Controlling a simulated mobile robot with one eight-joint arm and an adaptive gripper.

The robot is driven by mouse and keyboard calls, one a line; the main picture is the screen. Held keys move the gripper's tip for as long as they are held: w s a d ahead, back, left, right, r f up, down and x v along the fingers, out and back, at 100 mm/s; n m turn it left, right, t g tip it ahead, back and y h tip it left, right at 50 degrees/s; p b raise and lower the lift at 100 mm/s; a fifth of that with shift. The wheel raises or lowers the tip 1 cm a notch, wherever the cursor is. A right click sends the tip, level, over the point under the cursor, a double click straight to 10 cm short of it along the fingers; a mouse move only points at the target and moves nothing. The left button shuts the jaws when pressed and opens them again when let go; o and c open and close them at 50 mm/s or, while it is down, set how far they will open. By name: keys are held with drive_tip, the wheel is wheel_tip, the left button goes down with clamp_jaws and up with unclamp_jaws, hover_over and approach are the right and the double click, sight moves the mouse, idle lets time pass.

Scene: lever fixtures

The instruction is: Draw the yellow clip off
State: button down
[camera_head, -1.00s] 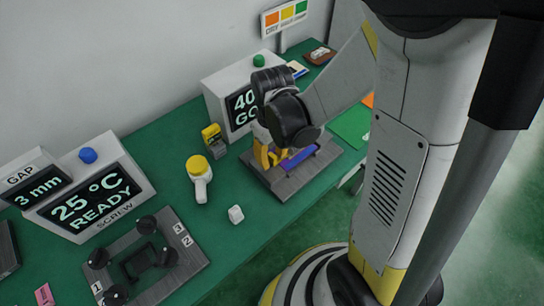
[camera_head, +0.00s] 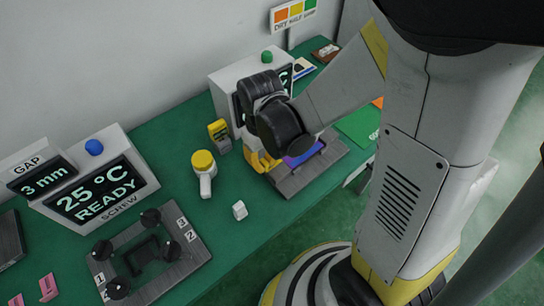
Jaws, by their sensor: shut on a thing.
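The fixture (camera_head: 318,172) is a grey plate with a purple bar (camera_head: 305,154) on it. Yellow curved material, seemingly the yellow clip (camera_head: 264,164), shows at the plate's left edge, under my dark wrist. My gripper (camera_head: 262,155) is shut there, apparently on the clip. The wrist hides the fingertips and much of the clip. I cannot tell whether the clip still touches the bar.
A display box (camera_head: 225,88) stands close behind my wrist. A yellow device (camera_head: 219,133), a yellow-capped tool (camera_head: 203,163) and a white cube (camera_head: 239,210) lie to the left. A dark knobbed plate (camera_head: 185,262) is at front left. Green table is bare between them.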

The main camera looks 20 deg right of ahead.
sight(263, 162)
drive_tip(key=shift+a, duration=0.1)
drive_tip(key=c, duration=1.4)
unclamp_jaws()
drive_tip(key=shift+s+a, duration=0.1)
drive_tip(key=shift+a, duration=0.05)
drive_tip(key=shift+r, duration=0.1)
wheel_tip(263, 162, up, 12)
drive_tip(key=shift+f, duration=0.1)
drive_tip(key=shift+s+d+r+m+t, duration=0.6)
drive_tip(key=shift+d+r+t, duration=0.3)
drive_tip(key=shift+t, duration=0.3)
drive_tip(key=shift+s+d+r+m+t, duration=0.65)
drive_tip(key=shift+d+r+t, duration=0.15)
drive_tip(key=shift+r+t, duration=0.3)
drive_tip(key=shift+s+d+r+m+t, duration=0.6)
drive_tip(key=shift+d+r+t, duration=0.25)
drive_tip(key=shift+t, duration=0.45)
